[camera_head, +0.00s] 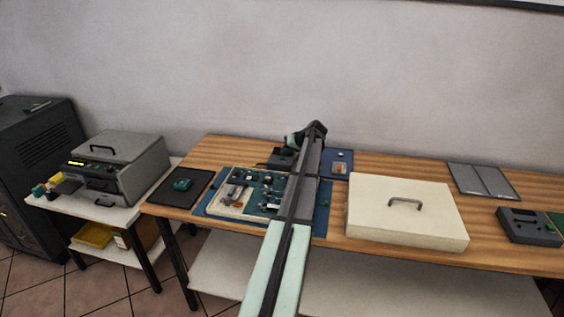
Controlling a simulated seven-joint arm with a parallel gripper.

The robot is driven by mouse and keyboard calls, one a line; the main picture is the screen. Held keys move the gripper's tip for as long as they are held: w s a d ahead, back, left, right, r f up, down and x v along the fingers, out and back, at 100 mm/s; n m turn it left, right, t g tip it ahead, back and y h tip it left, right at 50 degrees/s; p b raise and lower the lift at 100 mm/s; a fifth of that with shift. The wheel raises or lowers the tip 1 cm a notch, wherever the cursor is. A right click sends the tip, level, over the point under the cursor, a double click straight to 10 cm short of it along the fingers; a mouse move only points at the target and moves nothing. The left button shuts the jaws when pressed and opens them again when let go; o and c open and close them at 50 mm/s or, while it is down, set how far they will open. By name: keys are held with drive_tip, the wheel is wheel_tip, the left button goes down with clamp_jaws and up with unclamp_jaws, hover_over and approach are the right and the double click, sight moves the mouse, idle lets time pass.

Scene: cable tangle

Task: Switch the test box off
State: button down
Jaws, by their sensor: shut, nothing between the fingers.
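A small dark box (281,158) stands at the back of the workbench, just behind the circuit board, and is probably the test box. Its switch is too small to make out. My arm reaches over the bench from the front and partly covers that area. My gripper (292,141) is at the arm's far end, close above or beside the dark box. It is shut and holds nothing. Its fingertips are hard to make out, and I cannot tell whether they touch the box. The circuit board (232,205), with several parts on it, lies on a blue mat (320,222).
A cream case with a handle (405,211) stands right of my arm. Farther right are a dark unit with a display (528,226) and grey panels (483,181). A black mat (163,193) carries a green part (182,184). A grey machine (118,165) stands on the left table.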

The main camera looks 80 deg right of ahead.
sight(285, 158)
drive_tip(key=shift+r, duration=0.1)
drive_tip(key=shift+r, duration=2.95)
